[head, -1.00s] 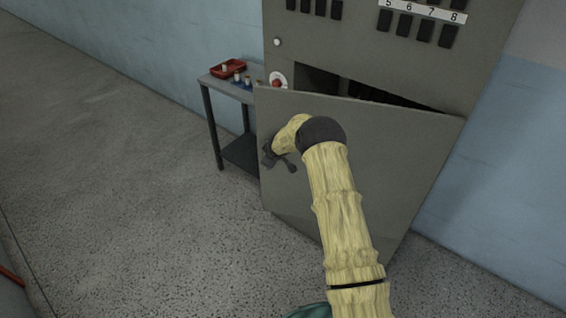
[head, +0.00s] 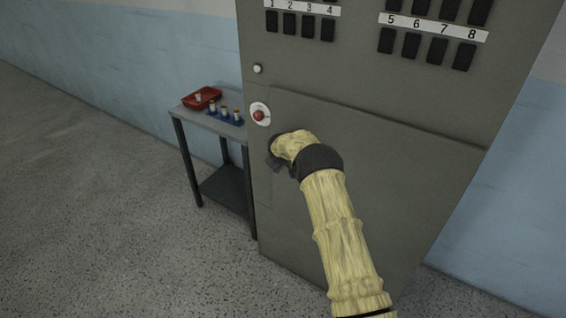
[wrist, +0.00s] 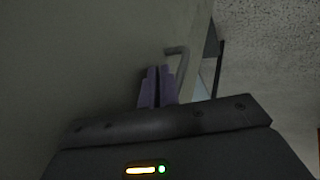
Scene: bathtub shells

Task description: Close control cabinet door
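The grey control cabinet (head: 330,62) stands against the wall in the head view. Its door (head: 380,200) sits flush, or nearly flush, with the cabinet front, and no dark opening shows along its top edge. My gripper (head: 277,162) is at the upper left part of the door, partly hidden by my arm. In the wrist view my gripper's purple fingers (wrist: 157,88) are side by side with only a thin dark line between them. They point at the door surface (wrist: 90,60) and look close to it or touching. A bent handle (wrist: 178,52) shows just right of the fingertips, outside them.
A small table (head: 212,122) stands left of the cabinet, with a red tray (head: 202,98) and several small bottles on a blue holder (head: 225,115). A red knob (head: 259,115) is on the cabinet beside the door. The floor (head: 90,200) at left is clear.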

